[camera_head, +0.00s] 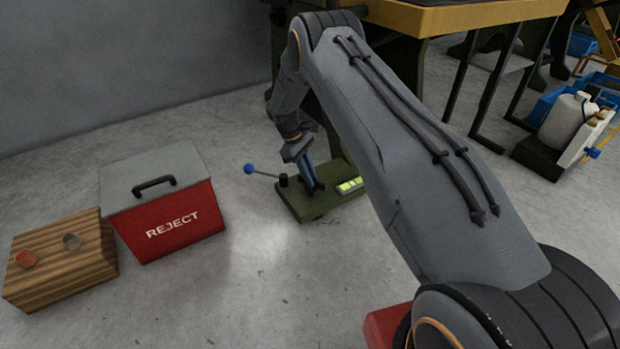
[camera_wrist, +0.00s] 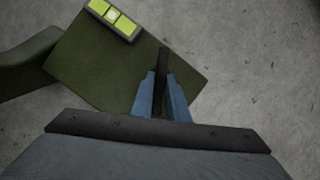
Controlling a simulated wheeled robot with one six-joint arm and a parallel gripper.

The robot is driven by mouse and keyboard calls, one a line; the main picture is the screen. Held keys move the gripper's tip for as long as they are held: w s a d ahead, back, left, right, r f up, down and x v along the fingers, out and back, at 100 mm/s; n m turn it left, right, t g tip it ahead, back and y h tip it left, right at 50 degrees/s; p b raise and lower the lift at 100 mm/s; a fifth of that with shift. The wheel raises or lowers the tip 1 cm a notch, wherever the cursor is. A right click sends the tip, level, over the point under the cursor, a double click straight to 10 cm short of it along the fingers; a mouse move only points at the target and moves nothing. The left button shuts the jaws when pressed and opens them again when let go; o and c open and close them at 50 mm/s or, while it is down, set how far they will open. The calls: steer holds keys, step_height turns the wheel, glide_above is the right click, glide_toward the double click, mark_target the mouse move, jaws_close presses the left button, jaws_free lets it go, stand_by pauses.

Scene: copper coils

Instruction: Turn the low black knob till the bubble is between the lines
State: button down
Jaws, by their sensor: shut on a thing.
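A green base plate (camera_head: 300,211) lies on the floor under my gripper (camera_head: 313,184); it also fills the upper middle of the wrist view (camera_wrist: 110,75). In the wrist view, the blue fingers of my gripper (camera_wrist: 161,88) are shut on a black upright piece, which I take for the low black knob (camera_wrist: 163,62). My fingers hide the knob in the head view. A level with a yellow-green vial (camera_head: 350,186) sits on the plate. In the wrist view the level (camera_wrist: 112,17) shows a pale spot near its middle, seemingly the bubble between two dark lines; it is small.
A lever with a blue ball (camera_head: 249,169) sticks out left of the plate. A red REJECT box (camera_head: 178,229) with a grey lid and a wooden block (camera_head: 62,272) stand further left. A yellow-edged bench (camera_head: 455,18) stands behind. The floor in front of the plate is clear.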

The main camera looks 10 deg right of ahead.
stand_by(0.5)
steer(key=c, duration=1.7)
jaws_free()
steer(key=shift+p+v, duration=1.35)
steer(key=shift+v, duration=2.55)
steer(key=shift+r, duration=0.1)
